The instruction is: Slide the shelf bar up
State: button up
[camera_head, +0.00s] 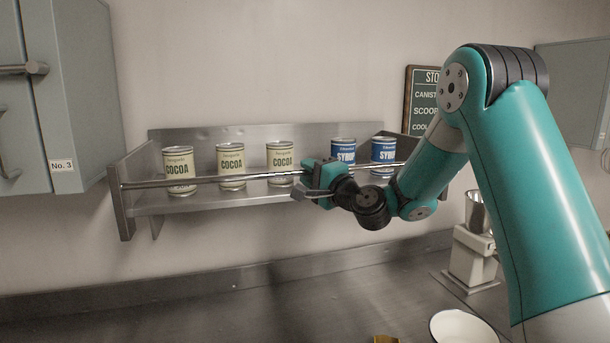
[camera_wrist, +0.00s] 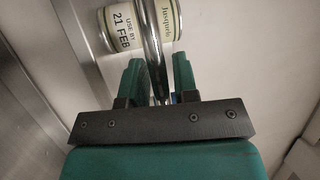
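The shelf bar (camera_head: 215,179) is a thin metal rod across the front of the wall shelf (camera_head: 160,207), in front of the cans' lower halves. Its right part is partly hidden by my arm. My gripper (camera_head: 305,180) is at the bar, right of its middle, in front of the gap between cocoa and syrup cans. In the wrist view the bar (camera_wrist: 153,45) runs between the two teal fingers of my gripper (camera_wrist: 159,72). The fingers stand apart, with a visible gap on the right side of the bar. I cannot tell whether the left finger touches it.
Three cocoa cans (camera_head: 231,161) and two blue syrup cans (camera_head: 383,152) stand on the shelf behind the bar. One can (camera_wrist: 120,27) is close beyond my fingers. A cabinet (camera_head: 70,90) is at left, a grinder-like machine (camera_head: 472,255) and white bowl (camera_head: 462,325) at right.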

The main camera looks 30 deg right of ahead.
jog(key=shift+o, duration=0.8)
jog(key=shift+f, duration=0.1)
jog(key=shift+s+f+b, duration=0.1)
jog(key=shift+s+b, duration=0.1)
jog(key=shift+b, duration=0.1)
jog(key=b+v, duration=1.1)
jog(key=v, duration=0.6)
jog(key=shift+r, duration=0.2)
